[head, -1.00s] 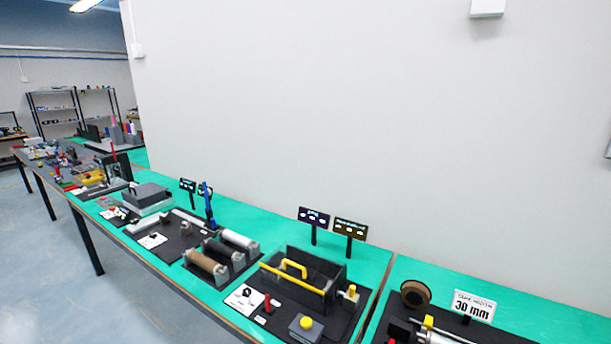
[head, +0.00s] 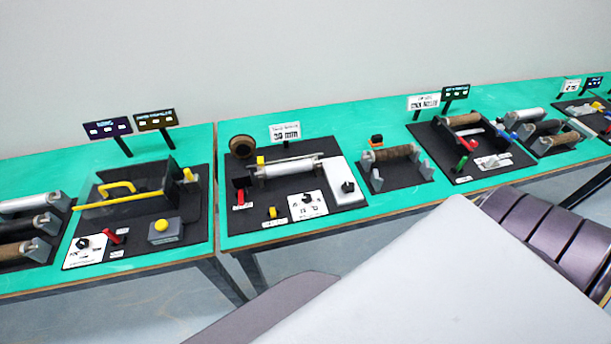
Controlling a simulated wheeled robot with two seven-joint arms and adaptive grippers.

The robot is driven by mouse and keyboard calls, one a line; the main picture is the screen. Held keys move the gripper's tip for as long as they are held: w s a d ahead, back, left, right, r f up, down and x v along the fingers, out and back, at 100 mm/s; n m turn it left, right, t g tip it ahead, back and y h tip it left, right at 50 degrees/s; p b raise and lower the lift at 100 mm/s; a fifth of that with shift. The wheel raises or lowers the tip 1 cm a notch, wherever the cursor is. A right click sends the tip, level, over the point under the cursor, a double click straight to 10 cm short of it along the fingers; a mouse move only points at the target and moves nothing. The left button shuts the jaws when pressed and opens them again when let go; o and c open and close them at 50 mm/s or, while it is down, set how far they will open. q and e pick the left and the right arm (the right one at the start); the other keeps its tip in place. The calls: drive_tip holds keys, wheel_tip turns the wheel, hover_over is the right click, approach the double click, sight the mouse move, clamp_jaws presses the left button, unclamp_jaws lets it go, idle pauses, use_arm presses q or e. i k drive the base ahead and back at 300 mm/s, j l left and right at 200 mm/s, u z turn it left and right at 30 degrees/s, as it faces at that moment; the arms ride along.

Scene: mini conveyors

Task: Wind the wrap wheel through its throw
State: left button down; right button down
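I cannot tell for sure which part is the wrap wheel. A brown round ring-like piece (head: 242,146) stands at the back of the middle station. In front of it, a pale roller (head: 285,166) lies across a dark base, with a red lever (head: 240,197) and a yellow knob (head: 272,212) near the front. A brown roll (head: 393,153) sits between grey supports on the station to the right. Neither of my grippers is in view. A pale panel and dark ribbed part, probably mine, cover the lower right.
Green benches run across the view, with a seam (head: 217,215) between two tops. A station with a clear cover and yellow handle (head: 116,187) stands on the left. Dark signs (head: 107,127) and a white sign (head: 285,131) stand behind. Several more rollers sit at far right.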

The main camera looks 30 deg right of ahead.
sight(349, 186)
drive_tip(key=z, duration=0.9)
